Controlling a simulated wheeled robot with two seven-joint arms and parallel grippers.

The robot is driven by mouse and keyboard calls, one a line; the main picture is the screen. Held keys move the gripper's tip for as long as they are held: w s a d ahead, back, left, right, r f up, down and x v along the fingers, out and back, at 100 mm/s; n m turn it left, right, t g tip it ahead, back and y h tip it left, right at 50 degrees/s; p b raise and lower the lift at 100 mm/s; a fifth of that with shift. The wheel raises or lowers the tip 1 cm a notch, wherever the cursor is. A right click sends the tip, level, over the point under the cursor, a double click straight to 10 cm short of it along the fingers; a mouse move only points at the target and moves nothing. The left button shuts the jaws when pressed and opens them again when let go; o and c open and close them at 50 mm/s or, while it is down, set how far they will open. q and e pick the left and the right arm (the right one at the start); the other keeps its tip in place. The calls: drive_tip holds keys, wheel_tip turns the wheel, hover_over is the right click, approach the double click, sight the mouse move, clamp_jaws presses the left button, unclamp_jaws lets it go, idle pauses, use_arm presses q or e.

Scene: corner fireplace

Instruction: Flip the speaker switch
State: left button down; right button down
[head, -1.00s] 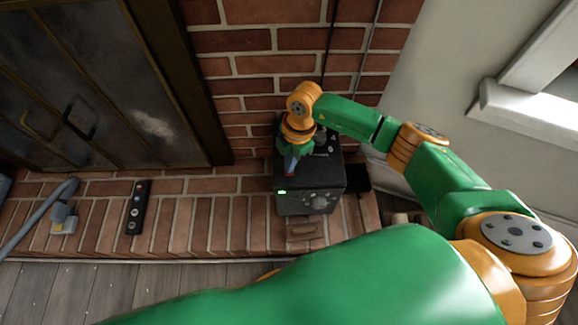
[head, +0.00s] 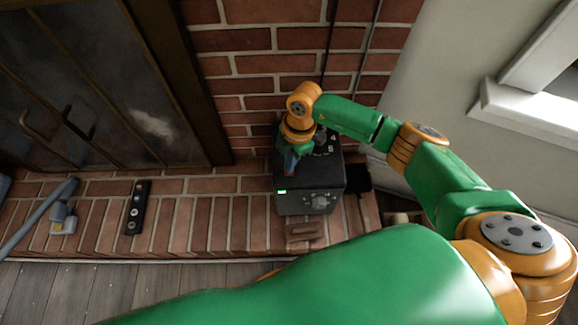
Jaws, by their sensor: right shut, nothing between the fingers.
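The speaker (head: 309,203) is a black box on the brick hearth, against the brick wall. A small green light (head: 282,191) glows at the upper left of its front face, and knobs show at the front right. White numbers and a dial show on its top. My right gripper (head: 290,167) points down at the left part of the speaker's top and is shut and empty. The gripper and wrist cover part of the top, so I cannot make out the switch or whether the fingertips touch it. My left gripper is not in view.
A black remote (head: 137,207) lies on the hearth (head: 226,225) to the left. A grey-blue tool with a hose-like handle (head: 64,215) lies further left. The fireplace doors (head: 110,85) stand behind. A white window sill (head: 520,115) is at the right.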

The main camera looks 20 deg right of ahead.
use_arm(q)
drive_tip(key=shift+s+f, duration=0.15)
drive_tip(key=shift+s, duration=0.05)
use_arm(e)
drive_tip(key=shift+f, duration=0.2)
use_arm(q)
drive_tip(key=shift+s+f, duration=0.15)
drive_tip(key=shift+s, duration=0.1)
use_arm(e)
drive_tip(key=shift+f, duration=0.2)
